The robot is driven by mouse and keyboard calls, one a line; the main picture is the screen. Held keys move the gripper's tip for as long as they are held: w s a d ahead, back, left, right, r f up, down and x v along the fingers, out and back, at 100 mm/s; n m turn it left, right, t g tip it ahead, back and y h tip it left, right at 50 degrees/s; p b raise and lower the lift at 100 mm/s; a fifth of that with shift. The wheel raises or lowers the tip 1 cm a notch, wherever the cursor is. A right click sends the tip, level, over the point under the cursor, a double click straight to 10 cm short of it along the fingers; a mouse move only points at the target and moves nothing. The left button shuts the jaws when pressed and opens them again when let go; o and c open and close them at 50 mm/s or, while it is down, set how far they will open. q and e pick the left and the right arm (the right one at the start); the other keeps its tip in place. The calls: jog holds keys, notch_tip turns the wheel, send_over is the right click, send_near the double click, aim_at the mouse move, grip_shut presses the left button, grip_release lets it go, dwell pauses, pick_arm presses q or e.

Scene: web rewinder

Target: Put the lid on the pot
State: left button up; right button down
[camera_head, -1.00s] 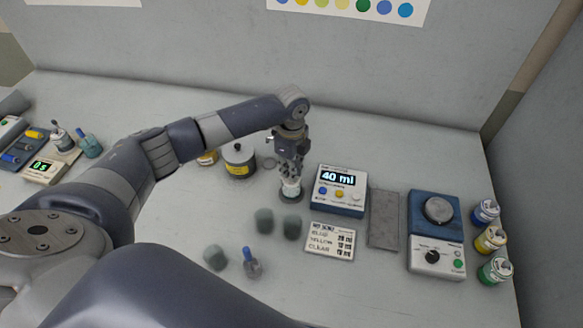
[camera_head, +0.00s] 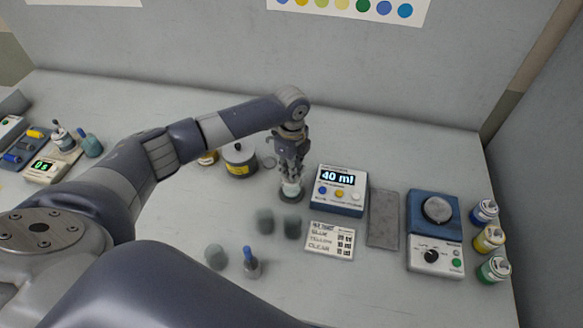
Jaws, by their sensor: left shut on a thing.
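My left gripper (camera_head: 291,178) points down at the middle of the table and is shut on a small whitish pot (camera_head: 291,188). The pot is upright at a dark round base (camera_head: 291,198), just left of the 40 ml display unit. The fingers cover its upper part, so I cannot tell whether anything is on its top. A small grey disc (camera_head: 269,163), possibly the lid, lies flat behind and left of the gripper, beside a dark can with a yellow label (camera_head: 240,161). My right gripper is not in view.
The 40 ml display unit (camera_head: 339,190) stands close to the gripper's right. In front are grey-green cups (camera_head: 265,222), a blue-topped bottle (camera_head: 251,262) and a printed card (camera_head: 330,240). A blue stirrer-like device (camera_head: 435,232) and paint jars (camera_head: 490,239) stand at the right. The back of the table is clear.

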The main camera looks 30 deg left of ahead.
pick_arm(q)
jog(key=shift+f, duration=0.2)
dwell(0.6)
jog(key=shift+p, duration=0.55)
dwell(0.4)
jog(key=o, duration=0.8)
jog(key=o, duration=0.5)
